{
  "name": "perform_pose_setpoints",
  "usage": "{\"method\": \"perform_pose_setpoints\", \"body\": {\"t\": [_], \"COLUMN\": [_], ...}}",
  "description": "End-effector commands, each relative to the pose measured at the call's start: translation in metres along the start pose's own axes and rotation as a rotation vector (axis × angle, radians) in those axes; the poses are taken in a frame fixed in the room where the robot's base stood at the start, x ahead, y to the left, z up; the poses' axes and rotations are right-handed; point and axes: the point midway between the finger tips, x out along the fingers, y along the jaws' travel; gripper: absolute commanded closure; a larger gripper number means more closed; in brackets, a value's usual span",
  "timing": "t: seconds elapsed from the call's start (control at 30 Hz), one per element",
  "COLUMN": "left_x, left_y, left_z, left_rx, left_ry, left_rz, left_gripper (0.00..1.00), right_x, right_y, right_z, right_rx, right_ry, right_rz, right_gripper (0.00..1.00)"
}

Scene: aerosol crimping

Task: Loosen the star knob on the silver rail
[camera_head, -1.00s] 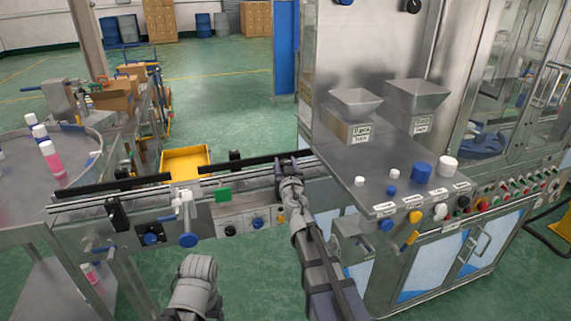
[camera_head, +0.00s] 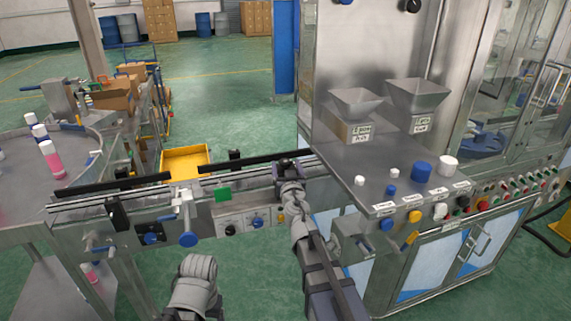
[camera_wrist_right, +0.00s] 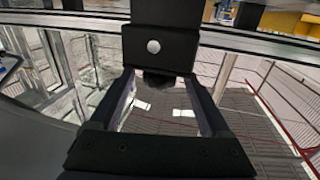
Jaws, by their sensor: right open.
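The silver rail (camera_head: 130,197) runs across the middle of the head view and along the top of the right wrist view (camera_wrist_right: 255,42). In the right wrist view a black bracket (camera_wrist_right: 160,45) with a round silver bolt stands at the rail. A dark knob (camera_wrist_right: 157,77) shows below it, its star shape too dark to make out. My right gripper (camera_wrist_right: 158,84) is open, its two fingers on either side of the knob; contact cannot be told. In the head view my right gripper (camera_head: 288,172) is at the rail and hides the knob.
The machine table (camera_head: 340,182) with caps and hoppers stands close on the right.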

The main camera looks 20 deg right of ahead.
Motion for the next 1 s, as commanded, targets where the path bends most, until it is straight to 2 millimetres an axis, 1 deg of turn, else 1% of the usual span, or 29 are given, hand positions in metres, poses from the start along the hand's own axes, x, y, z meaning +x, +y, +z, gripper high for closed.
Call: {"method": "perform_pose_setpoints", "body": {"t": [0.03,0.1,0.2,0.3,0.4,1.0], "left_x": [0.0,0.0,0.0,0.0,0.0,0.0], "left_y": [0.0,0.0,0.0,0.0,0.0,0.0], "left_z": [0.0,0.0,0.0,0.0,0.0,0.0], "left_rx": [0.0,0.0,0.0,0.0,0.0,0.0], "left_ry": [0.0,0.0,0.0,0.0,0.0,0.0], "left_rz": [0.0,0.0,0.0,0.0,0.0,0.0], "left_gripper": [0.24,0.24,0.24,0.24,0.24,0.24], "right_x": [-0.013,-0.025,-0.041,-0.051,-0.054,-0.053], "right_y": [0.0,0.0,0.0,0.0,0.0,0.0], "right_z": [0.0,0.0,0.0,0.0,0.0,0.0], "right_rx": [0.0,0.0,0.0,0.0,0.0,0.0], "right_ry": [0.0,0.0,0.0,0.0,0.0,0.0], "right_rz": [0.0,0.0,-0.001,-0.001,0.0,0.0], "right_gripper": [0.19,0.19,0.19,0.19,0.19,0.19]}}
